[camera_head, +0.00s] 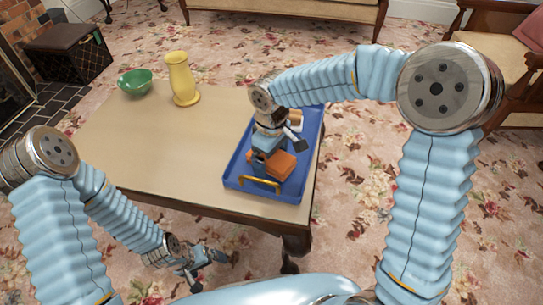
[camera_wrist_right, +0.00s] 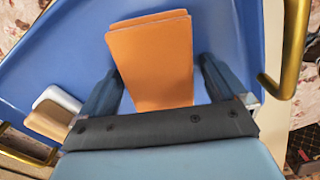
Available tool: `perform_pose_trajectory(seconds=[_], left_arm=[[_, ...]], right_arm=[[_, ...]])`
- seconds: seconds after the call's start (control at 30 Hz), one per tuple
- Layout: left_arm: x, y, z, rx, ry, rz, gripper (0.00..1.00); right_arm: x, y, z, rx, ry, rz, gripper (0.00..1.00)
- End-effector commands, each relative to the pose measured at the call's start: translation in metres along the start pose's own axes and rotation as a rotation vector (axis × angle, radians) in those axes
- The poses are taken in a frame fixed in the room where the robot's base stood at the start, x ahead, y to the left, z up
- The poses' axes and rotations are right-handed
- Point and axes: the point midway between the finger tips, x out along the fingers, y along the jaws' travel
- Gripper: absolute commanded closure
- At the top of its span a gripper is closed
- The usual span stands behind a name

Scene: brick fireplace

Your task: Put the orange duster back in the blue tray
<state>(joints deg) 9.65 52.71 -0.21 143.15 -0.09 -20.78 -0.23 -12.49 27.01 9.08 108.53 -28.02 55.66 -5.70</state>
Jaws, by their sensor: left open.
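The blue tray (camera_head: 234,178) lies on the right end of the low table and also fills much of the right wrist view (camera_wrist_right: 60,55). The orange duster (camera_head: 281,166) is over the front part of the tray; in the right wrist view it is a flat orange slab (camera_wrist_right: 153,60). My right gripper (camera_wrist_right: 158,85) points down over the tray. Its fingers stand apart on either side of the duster, with a narrow gap at the right. Whether the duster touches the tray floor is hidden. My left gripper (camera_head: 208,262) is open and empty, low in front of the table.
A brown and white block (camera_wrist_right: 55,112) lies in the tray. The tray has brass handles (camera_head: 260,184). A yellow vase (camera_head: 182,80) and a green bowl (camera_head: 135,82) stand at the table's back left. The table's middle (camera_head: 160,140) is clear.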

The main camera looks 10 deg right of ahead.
Motion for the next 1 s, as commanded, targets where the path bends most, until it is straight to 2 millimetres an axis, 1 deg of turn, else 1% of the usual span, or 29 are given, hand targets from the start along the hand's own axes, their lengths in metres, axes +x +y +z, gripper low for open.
perform_pose_trajectory(seconds=[0.2, 0.33, 0.47, 0.6, 0.7, 0.83, 0.9, 1.0], left_arm=[[0.0, 0.0, 0.0, 0.0, 0.0, 0.0, 0.0], [-0.003, 0.002, 0.0, 0.001, -0.001, 0.001, 0.0], [-0.007, 0.004, 0.001, 0.002, -0.003, 0.003, 0.0], [-0.011, 0.007, 0.002, 0.005, -0.005, 0.005, 0.0], [-0.014, 0.009, 0.002, 0.006, -0.007, 0.006, 0.0], [-0.016, 0.011, 0.003, 0.007, -0.008, 0.008, 0.0], [-0.017, 0.012, 0.003, 0.008, -0.009, 0.008, 0.0], [-0.017, 0.012, 0.003, 0.008, -0.009, 0.009, 0.0]], right_arm=[[0.0, 0.0, 0.0, 0.0, -0.001, -0.001, 0.0], [-0.009, 0.0, 0.0, 0.0, 0.001, 0.001, 0.0], [-0.034, 0.0, -0.001, 0.0, 0.003, 0.002, 0.0], [-0.068, 0.0, -0.001, -0.001, 0.004, 0.002, 0.0], [-0.09, 0.0, -0.001, 0.001, 0.004, 0.001, 0.0], [-0.11, 0.0, -0.001, -0.001, 0.001, 0.001, 0.0], [-0.117, 0.0, 0.0, -0.001, 0.001, 0.001, 0.0], [-0.122, 0.0, 0.0, -0.001, 0.0, 0.0, 0.0]])
